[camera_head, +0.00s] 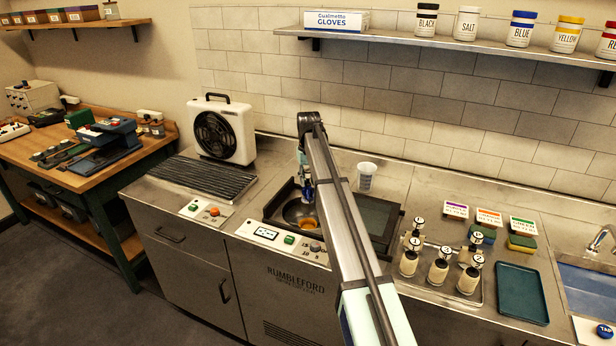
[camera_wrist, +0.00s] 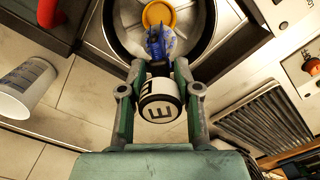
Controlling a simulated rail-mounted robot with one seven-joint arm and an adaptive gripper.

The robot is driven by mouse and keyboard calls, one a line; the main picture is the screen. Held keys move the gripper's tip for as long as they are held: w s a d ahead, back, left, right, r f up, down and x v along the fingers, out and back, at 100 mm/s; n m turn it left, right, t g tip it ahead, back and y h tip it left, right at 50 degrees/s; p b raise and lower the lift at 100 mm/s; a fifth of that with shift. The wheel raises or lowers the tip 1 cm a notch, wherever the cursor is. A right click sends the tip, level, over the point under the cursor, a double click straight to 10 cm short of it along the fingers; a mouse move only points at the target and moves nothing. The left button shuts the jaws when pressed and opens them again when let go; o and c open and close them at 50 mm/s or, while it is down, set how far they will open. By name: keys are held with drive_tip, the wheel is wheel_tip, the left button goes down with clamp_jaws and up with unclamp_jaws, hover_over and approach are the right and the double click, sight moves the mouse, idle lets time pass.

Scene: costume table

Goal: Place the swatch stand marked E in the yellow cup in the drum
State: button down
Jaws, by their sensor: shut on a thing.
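My gripper (camera_wrist: 161,92) is shut on the swatch stand marked E (camera_wrist: 161,108), holding it by its white and black body. The E on its end faces the wrist camera, and a bunched blue part shows at its far end. The yellow cup (camera_wrist: 176,14) sits inside the round dark drum (camera_wrist: 204,38), just beyond the blue part, which overlaps the cup's edge in the wrist view. I cannot tell whether they touch. In the head view the drum (camera_head: 290,211) is set in the counter, with the cup (camera_head: 308,223) showing orange-yellow. My arm partly hides them.
A white measuring cup (camera_head: 366,176) stands behind the drum unit. Right of it, several capped bottles stand on a tray (camera_head: 436,295), near a teal tray (camera_head: 522,292). A white fan box (camera_head: 219,130) and a dark grille (camera_head: 203,174) are to the left.

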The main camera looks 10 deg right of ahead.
sight(308, 195)
wheel_tip(308, 195, down, 14)
drive_tip(key=b, duration=0.4)
drive_tip(key=shift+r+b, duration=0.25)
drive_tip(key=shift+b, duration=0.05)
idle(0.4)
drive_tip(key=shift+f, duration=0.25)
idle(0.5)
drive_tip(key=shift+c, duration=1.7)
unclamp_jaws()
drive_tip(key=shift+r, duration=0.1)
drive_tip(key=shift+r+p, duration=1.6)
drive_tip(key=shift+r, duration=1.85)
